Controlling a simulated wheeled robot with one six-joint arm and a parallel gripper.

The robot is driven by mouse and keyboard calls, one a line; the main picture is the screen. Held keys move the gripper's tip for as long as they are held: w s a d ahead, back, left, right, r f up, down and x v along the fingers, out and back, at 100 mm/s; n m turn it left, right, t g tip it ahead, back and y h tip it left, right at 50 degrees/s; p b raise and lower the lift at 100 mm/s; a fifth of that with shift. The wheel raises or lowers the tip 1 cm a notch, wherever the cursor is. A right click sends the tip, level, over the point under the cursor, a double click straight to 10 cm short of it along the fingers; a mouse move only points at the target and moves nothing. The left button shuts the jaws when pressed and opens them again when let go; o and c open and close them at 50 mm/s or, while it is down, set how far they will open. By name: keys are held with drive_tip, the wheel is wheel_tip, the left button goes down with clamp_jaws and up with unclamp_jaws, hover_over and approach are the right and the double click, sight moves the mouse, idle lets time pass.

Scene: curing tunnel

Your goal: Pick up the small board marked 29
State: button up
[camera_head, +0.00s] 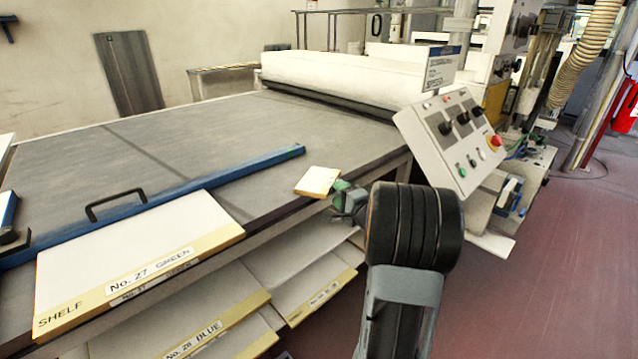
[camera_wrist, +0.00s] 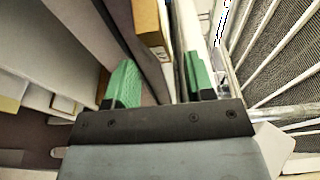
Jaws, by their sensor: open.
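A small pale board (camera_head: 317,180) with a yellowish edge lies at the front edge of the grey table, jutting slightly over it. Its number cannot be read in the head view. In the wrist view the board (camera_wrist: 147,18) shows its yellow-brown edge and a small label, too small to read. My gripper (camera_head: 346,199) is at the table's edge, just right of the board. Its green fingers (camera_wrist: 162,84) are open, with the board ahead of the gap between them and nothing visibly held. My arm hides part of the fingers in the head view.
The grey table (camera_head: 215,120) carries a blue bar (camera_head: 230,176) with a black handle. Larger shelf boards, No. 27 GREEN (camera_head: 140,245) and No. 28 BLUE (camera_head: 190,310), jut out at the front left. A control panel (camera_head: 455,135) stands right of the table. Red floor is clear at right.

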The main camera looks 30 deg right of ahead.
sight(331, 187)
drive_tip(key=shift+w+b, duration=0.3)
drive_tip(key=shift+w, duration=2)
clamp_jaws()
